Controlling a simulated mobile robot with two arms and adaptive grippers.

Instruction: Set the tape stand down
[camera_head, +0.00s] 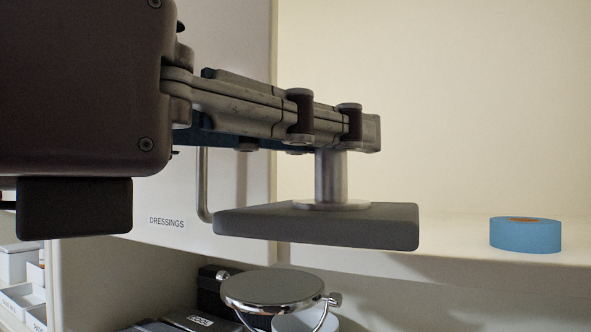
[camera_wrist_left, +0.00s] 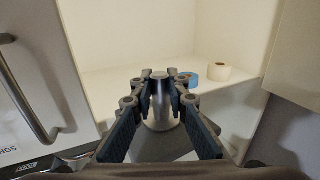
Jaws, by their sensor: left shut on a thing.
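The tape stand (camera_head: 318,229) has a flat dark grey rectangular base and an upright metal post with a round flange. My left gripper (camera_head: 362,130) comes in from the left, shut on the post, with the base below the fingers. The stand is upright, in front of the pale shelf (camera_head: 455,235); I cannot tell whether its base touches the shelf. In the left wrist view the post (camera_wrist_left: 160,105) stands between the fingers. My right gripper is not in view.
A blue tape roll (camera_head: 525,234) lies on the shelf at right; a cream roll (camera_wrist_left: 218,71) is beside it in the wrist view. A door labelled DRESSINGS (camera_head: 235,190) with a handle stands at left. A round mirror-like metal disc (camera_head: 274,288) is below.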

